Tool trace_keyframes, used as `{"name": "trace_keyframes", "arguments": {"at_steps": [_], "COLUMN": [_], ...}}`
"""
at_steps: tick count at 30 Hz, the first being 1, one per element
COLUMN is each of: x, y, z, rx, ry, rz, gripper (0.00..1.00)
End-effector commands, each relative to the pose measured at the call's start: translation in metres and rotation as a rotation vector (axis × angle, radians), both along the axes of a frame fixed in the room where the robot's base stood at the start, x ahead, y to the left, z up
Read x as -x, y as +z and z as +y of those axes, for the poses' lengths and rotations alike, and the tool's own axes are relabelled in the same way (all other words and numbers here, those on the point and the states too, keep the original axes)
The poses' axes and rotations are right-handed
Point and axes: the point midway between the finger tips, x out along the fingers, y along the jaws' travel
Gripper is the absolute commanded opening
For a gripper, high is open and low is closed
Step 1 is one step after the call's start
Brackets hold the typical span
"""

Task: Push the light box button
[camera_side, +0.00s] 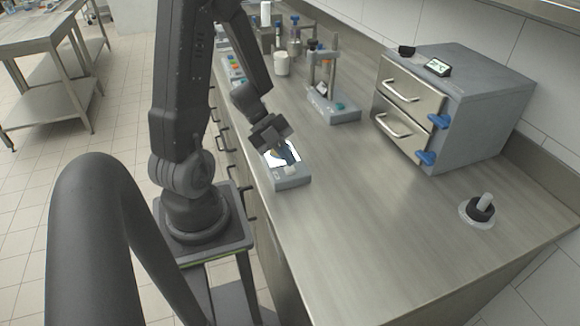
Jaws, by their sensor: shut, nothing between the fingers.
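The light box (292,182) is a small grey box near the front edge of the counter, with a bright white lit panel (277,158) on top. A small pale button (291,170) shows on its near part. My gripper (284,154) is shut and empty. It points down over the lit panel and hides part of it, just behind the button. I cannot tell whether the fingertips touch the box.
A grey device with a post and a teal button (340,106) stands behind the box. A round dish with a black-and-white piece (480,210) sits at the front right. Bare counter (370,220) lies between.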

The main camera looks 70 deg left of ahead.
Motion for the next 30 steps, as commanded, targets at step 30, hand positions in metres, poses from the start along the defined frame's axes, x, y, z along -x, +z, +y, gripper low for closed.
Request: {"name": "trace_keyframes", "arguments": {"at_steps": [30], "x": [0.0], "y": [0.059], "z": [0.0], "rx": [0.0], "ry": [-0.001], "rz": [-0.001], "gripper": [0.0]}}
